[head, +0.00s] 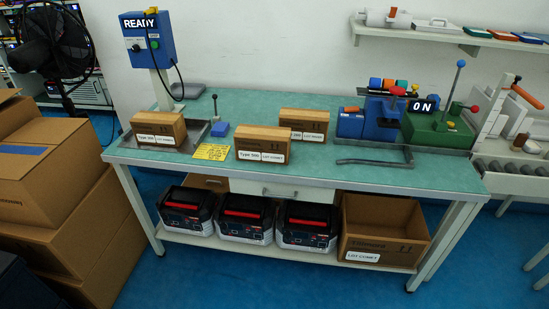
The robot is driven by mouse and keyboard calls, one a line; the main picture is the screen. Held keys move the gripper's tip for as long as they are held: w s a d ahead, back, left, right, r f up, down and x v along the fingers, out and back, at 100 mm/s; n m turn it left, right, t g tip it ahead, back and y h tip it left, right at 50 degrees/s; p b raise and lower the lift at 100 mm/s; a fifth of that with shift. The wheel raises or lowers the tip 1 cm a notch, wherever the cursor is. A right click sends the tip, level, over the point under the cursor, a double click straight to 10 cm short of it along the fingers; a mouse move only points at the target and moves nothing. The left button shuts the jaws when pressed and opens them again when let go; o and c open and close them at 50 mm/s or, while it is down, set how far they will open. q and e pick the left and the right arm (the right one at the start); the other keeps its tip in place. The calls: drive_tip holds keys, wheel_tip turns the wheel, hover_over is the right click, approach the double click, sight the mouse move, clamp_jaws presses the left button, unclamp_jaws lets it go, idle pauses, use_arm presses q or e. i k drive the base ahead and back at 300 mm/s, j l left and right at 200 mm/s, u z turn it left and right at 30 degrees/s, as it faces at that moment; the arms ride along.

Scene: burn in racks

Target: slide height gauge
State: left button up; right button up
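I cannot tell for sure which thing is the height gauge. A small blue block with an upright black-knobbed lever (219,128) stands on the teal bench (330,105), just right of a shallow metal tray (191,142). A blue control box reading READY (148,40) is on a white post at the bench's back left. Neither of my grippers is in view.
Brown boxes stand on the bench: one on the tray (158,127), one at the middle (262,143), one behind it (304,123). A yellow note (211,152) lies between. A dark bent bar (375,162) lies at the front right. Cartons (50,185) crowd the left floor.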

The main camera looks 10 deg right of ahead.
sight(520, 92)
drive_tip(key=z, duration=1.6)
